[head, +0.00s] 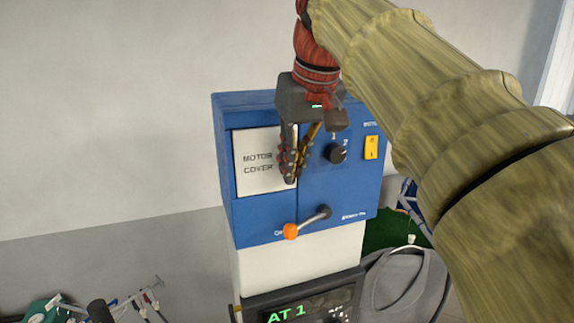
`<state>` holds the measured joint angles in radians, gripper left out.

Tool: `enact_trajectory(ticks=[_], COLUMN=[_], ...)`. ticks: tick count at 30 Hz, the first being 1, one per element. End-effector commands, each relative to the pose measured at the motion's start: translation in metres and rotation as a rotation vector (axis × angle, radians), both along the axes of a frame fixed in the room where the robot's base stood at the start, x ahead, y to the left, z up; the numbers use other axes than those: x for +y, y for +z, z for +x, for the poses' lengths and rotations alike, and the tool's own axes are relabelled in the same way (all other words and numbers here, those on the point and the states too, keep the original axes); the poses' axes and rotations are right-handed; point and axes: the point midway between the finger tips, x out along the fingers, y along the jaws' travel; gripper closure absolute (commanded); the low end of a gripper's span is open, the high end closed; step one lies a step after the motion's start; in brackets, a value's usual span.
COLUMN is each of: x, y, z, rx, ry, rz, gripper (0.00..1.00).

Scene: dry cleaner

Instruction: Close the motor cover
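The motor cover (256,173) is a white panel lettered "MOTOR COVER" on the upper left front of a blue machine housing (343,193). It looks roughly flush with the blue front around it, but its right edge is partly behind my gripper. I cannot tell whether it is fully closed. My gripper (294,170) points down at the right edge of the cover. Its two dark fingers draw close together toward the tips, and nothing shows clearly between them. I cannot tell whether they touch the cover.
Right of the cover are a black knob (335,153) and a yellow switch (371,147). A lever with an orange ball (290,231) sticks out below. A display reading "AT 1" (286,315) is lower still. Hangers (140,300) lie lower left; a grey bag-like item (405,280) is lower right.

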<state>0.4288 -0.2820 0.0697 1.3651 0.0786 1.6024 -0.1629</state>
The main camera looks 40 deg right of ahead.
Motion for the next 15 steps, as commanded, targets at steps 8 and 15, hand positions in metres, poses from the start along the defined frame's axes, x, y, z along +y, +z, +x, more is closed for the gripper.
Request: enact_trajectory(ticks=[8, 15], x=[0.0003, 0.0010], y=[0.0003, 0.0095], z=[0.0005, -0.0029], rx=[-0.001, -0.002], ry=[0.001, 0.001], rz=[0.000, 0.000], gripper=[0.85, 0.85])
